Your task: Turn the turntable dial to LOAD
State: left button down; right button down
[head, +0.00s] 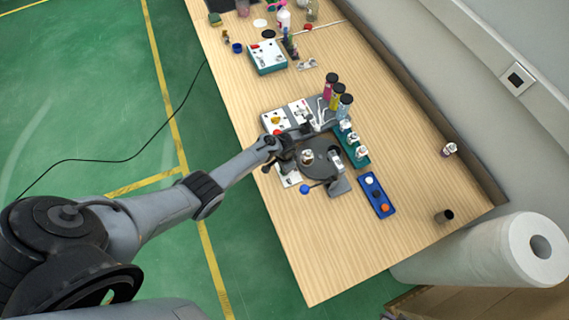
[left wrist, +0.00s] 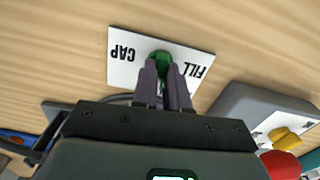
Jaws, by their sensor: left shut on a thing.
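The dial is a green knob (left wrist: 160,60) in the middle of a white label plate (left wrist: 125,72) marked CAP and FILL, seen upside down in the left wrist view. No LOAD marking can be read; my gripper covers part of the plate. The plate (head: 291,180) also shows in the head view, beside the dark round turntable (head: 322,172). A small bottle (head: 307,157) stands on the turntable. My left gripper (left wrist: 165,72) is shut on the green knob from above. My right gripper is not in view.
A blue ball-ended lever (head: 305,189) sticks out near the turntable. A grey box with a yellow knob (left wrist: 286,138) and a red button (left wrist: 280,165) is close to my gripper. A teal bottle rack (head: 361,161) and a blue tray (head: 366,188) stand to the right.

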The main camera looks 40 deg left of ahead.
pick_arm(q)
jog(key=shift+m, duration=0.4)
jog(key=c, duration=1.1)
grip_release()
jog(key=shift+c, duration=0.2)
jog(key=shift+r, duration=0.5)
notch_tip(320, 180, up, 10)
jog(key=p, duration=0.3)
jog(key=shift+f, duration=0.15)
